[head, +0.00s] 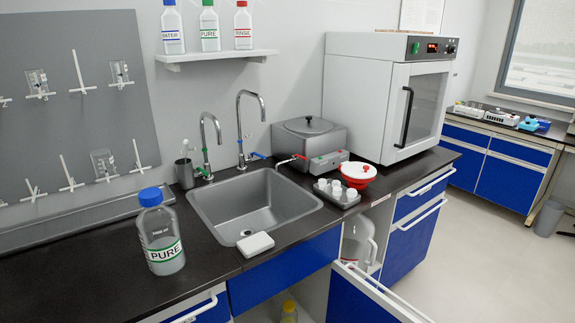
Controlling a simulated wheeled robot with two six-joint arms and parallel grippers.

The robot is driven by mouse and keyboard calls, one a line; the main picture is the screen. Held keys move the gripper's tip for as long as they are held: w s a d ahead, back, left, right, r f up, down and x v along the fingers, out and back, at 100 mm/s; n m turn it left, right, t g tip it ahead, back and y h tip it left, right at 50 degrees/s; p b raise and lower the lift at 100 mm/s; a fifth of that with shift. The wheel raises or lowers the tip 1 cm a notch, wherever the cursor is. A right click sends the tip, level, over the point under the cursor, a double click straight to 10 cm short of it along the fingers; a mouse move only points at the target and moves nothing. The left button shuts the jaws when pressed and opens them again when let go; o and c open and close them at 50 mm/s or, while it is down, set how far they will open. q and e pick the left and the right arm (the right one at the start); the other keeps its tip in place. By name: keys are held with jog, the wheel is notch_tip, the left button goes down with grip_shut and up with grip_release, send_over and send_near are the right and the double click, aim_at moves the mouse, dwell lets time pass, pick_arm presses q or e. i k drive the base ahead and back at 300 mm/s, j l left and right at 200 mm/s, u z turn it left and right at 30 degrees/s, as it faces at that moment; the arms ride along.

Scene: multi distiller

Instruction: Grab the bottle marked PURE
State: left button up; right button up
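A large clear bottle with a blue cap (162,240) stands upright on the black counter, left of the sink. A smaller white bottle (210,28) on the wall shelf also carries a PURE label, with a green cap. Neither of my grippers shows in the head view.
The sink (253,208) has two taps behind it. A white block (255,244) lies at its front edge. The shelf (216,58) also holds WATER (172,30) and RINSE (243,28) bottles. Counter around the large bottle is clear.

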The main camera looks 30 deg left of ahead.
aim_at(158, 229)
jog(key=i+l, duration=0.2)
jog(key=i+l+u, duration=0.1)
jog(key=l, duration=0.3)
jog(key=i+u, duration=0.1)
jog(key=u, duration=1.95)
